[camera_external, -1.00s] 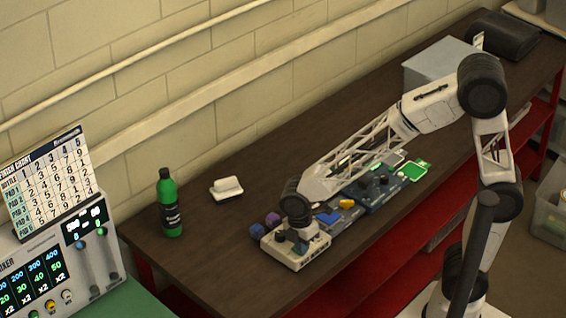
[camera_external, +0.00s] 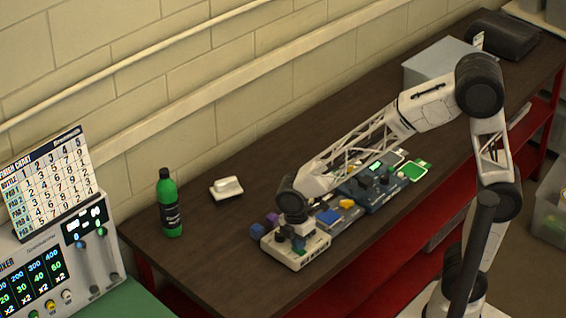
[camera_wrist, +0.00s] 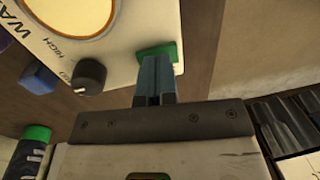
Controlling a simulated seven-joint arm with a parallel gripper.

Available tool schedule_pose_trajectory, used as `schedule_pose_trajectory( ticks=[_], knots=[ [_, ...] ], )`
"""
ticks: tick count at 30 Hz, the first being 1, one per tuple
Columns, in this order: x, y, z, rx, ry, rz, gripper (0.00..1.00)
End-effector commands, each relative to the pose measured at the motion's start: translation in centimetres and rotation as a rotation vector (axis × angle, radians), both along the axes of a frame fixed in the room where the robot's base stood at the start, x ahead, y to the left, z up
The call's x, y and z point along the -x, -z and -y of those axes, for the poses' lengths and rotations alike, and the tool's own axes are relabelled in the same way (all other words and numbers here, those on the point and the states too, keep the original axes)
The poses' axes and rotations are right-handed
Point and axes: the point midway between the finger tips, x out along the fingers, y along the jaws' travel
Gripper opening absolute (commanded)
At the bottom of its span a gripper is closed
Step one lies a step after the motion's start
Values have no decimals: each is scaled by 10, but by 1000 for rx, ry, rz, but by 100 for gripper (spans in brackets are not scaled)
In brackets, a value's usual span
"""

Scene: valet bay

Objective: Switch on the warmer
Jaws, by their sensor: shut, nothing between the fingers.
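The warmer is a white box with printed lettering; it stands at the near edge of the bench in the external view (camera_external: 289,257). In the wrist view the warmer (camera_wrist: 115,52) shows a round plate with an orange rim, a dark knob (camera_wrist: 88,77) beside the word HIGH, and a green switch (camera_wrist: 146,53) near its edge. My gripper (camera_wrist: 156,70) is shut and empty. Its fingertips are right at the green switch and partly cover it; I cannot tell whether they press it. In the external view my gripper (camera_external: 299,243) is over the warmer.
A green bottle (camera_external: 170,205) and a white block on a dish (camera_external: 227,188) stand left. Blue and purple pieces (camera_external: 257,230) sit beside the warmer. A blue device (camera_external: 378,187) and small trays lie under my arm. A grey box (camera_external: 432,62) stands farther back.

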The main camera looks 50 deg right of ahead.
Motion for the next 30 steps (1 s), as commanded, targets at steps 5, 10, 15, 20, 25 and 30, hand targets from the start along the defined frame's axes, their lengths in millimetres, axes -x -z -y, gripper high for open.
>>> schedule_pose_trajectory(
  ticks=[5,10,15,20,25,30],
  knots=[
    [0,-2,0,0,0,1,0],
    [1,-10,0,-1,0,2,0],
    [3,-28,0,-2,0,3,0],
    [6,-52,-1,-2,-1,3,0],
    [10,-82,0,-2,-1,3,0],
    [13,-109,0,-1,0,2,0]
  ],
)
